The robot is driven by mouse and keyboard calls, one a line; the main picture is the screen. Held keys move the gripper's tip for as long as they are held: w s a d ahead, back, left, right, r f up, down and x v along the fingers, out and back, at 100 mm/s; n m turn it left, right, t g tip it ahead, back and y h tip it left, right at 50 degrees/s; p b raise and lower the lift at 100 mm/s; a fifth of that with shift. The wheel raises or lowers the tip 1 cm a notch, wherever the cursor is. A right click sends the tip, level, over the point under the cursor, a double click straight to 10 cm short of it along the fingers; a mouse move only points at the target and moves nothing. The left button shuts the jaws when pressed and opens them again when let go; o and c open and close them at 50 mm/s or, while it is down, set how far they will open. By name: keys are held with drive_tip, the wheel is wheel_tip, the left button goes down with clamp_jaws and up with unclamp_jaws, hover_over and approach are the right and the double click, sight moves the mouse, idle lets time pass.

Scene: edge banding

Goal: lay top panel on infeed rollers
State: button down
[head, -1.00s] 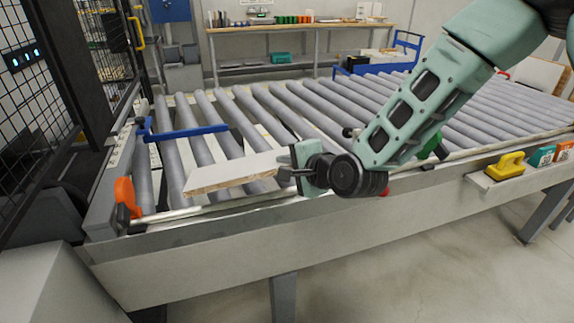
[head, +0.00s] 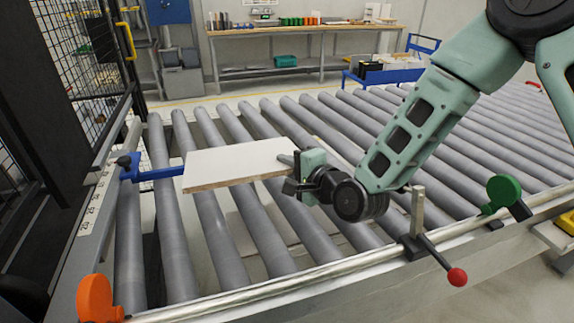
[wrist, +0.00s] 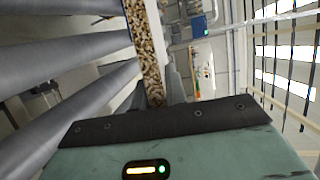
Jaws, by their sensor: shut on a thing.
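A white panel (head: 235,162) with a raw chipboard edge is held over the left part of the infeed rollers (head: 225,225). My gripper (head: 296,172) is shut on the panel's right end. In the wrist view the chipboard edge (wrist: 149,55) runs up from between my fingers, with grey rollers (wrist: 50,70) to its left. The panel looks roughly level; whether its underside touches the rollers cannot be told. The panel's left end is close to the tip of the blue stop arm (head: 155,174).
An orange knob (head: 97,300) stands at the front left rail. A post with a red-knobbed lever (head: 456,277) and a green knob (head: 505,190) stand along the front rail to the right. A mesh fence (head: 90,50) borders the left. Rollers at right are clear.

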wheel_tip(320, 180, down, 13)
drive_tip(key=b, duration=0.9)
drive_tip(key=shift+r, duration=0.15)
drive_tip(key=shift+c, duration=2)
unclamp_jaws()
